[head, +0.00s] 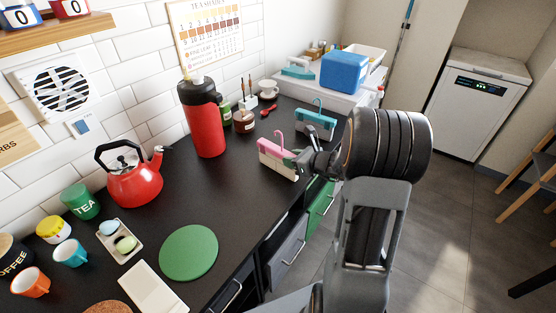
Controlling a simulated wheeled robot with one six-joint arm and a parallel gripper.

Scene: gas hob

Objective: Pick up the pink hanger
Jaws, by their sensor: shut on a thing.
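The pink hanger (271,149) is a pink bar with a hook on top and a pale lower part. It is upright near the right edge of the dark counter, in the middle of the head view. My gripper (297,160) is at its right end, reaching in from the right, and is shut on it. The fingertips are small and partly hidden by the hanger and my wrist. I cannot tell whether the hanger touches the counter.
A teal hanger (316,121) stands just behind. A red flask (203,122) and a red kettle (134,178) stand to the left. A green round mat (188,253) lies in front. A blue box (344,72) is at the back. Bare counter (215,190) lies between flask and mat.

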